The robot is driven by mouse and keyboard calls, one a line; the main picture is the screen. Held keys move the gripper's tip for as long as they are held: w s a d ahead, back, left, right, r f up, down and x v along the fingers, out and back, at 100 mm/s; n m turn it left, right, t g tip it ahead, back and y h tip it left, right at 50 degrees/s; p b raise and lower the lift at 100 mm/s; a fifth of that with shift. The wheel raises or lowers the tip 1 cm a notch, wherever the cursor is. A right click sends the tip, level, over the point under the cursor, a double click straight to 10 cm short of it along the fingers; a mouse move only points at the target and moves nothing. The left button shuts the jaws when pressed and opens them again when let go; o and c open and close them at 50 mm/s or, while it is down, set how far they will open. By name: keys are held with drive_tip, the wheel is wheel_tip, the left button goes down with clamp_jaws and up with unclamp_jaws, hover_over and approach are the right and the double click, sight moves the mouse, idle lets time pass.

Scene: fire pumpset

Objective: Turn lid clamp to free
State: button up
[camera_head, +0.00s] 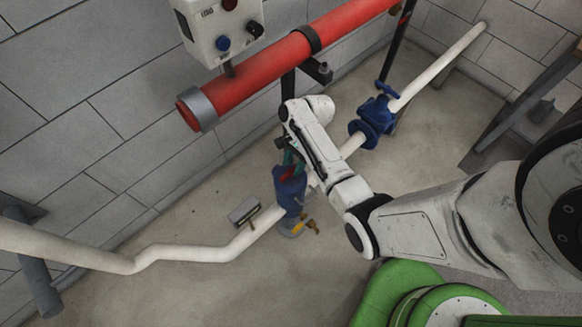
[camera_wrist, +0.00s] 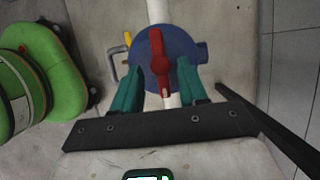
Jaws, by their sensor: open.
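A blue round-topped vessel (camera_head: 290,191) stands on the white pipe. In the wrist view its blue lid (camera_wrist: 179,48) is seen from above, with the red lid clamp (camera_wrist: 158,58) lying across it as a long bar with a wider middle. The clamp also shows as a small red patch in the head view (camera_head: 288,173). My gripper (camera_wrist: 160,74) is open, its two teal fingers on either side of the clamp's near part. A gap shows on both sides. In the head view my gripper (camera_head: 291,157) is just above the vessel top, and my wrist partly hides it.
A white pipe (camera_head: 190,253) runs along the floor through the vessel to a blue valve (camera_head: 376,115). A red pipe (camera_head: 280,62) and a grey control box (camera_head: 218,28) are on the wall above.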

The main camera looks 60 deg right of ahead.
sight(290, 174)
drive_tip(key=shift+x, duration=1.1)
drive_tip(key=shift+c, duration=0.4)
clamp_jaws()
